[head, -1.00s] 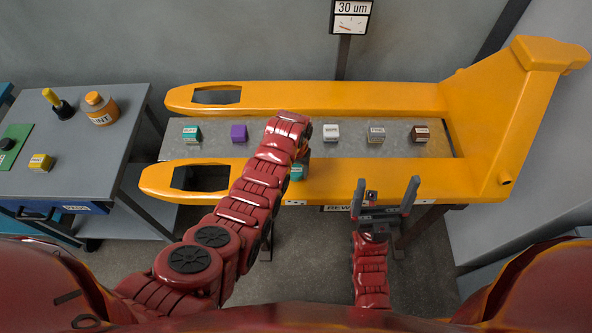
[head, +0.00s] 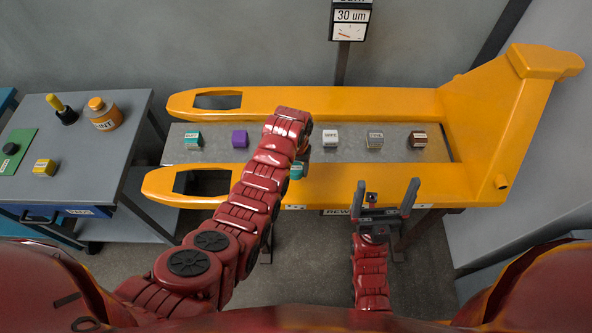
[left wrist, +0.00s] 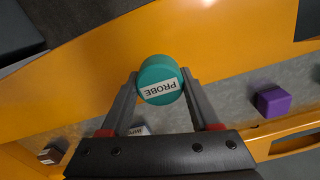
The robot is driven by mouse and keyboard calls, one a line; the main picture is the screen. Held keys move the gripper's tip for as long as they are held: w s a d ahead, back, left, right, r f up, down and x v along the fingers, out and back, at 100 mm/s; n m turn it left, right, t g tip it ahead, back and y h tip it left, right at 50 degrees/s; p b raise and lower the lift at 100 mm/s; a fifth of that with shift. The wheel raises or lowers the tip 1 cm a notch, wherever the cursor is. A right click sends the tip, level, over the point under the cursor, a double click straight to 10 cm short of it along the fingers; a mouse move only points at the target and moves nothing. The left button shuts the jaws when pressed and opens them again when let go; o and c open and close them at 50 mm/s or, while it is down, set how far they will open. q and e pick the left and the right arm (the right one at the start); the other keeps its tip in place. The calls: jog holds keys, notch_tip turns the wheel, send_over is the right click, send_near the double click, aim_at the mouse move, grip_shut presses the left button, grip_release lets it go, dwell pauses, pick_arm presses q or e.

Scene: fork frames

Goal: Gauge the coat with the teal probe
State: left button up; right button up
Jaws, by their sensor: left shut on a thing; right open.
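My left gripper (head: 301,163) is shut on the teal probe (head: 297,171); my arm hides most of the gripper in the head view. In the left wrist view the round teal probe (left wrist: 158,74), labelled PROBE, sits between the two fingers (left wrist: 160,92). The probe is at the near tine of the yellow fork frame (head: 330,187); whether it touches the coat cannot be told. The gauge (head: 349,31) on a post behind reads 30 um. My right gripper (head: 387,195) is open and empty in front of the near tine.
On the grey bench between the tines stand teal (head: 193,139), purple (head: 239,138), white (head: 330,138), grey (head: 374,140) and brown (head: 418,139) blocks. The left cart (head: 85,160) holds an orange paint pot (head: 104,114), a yellow-handled tool (head: 61,108) and a yellow block (head: 44,168).

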pick_arm(q)
jog(key=shift+r, duration=1.2)
jog(key=shift+f, duration=0.1)
dwell(0.4)
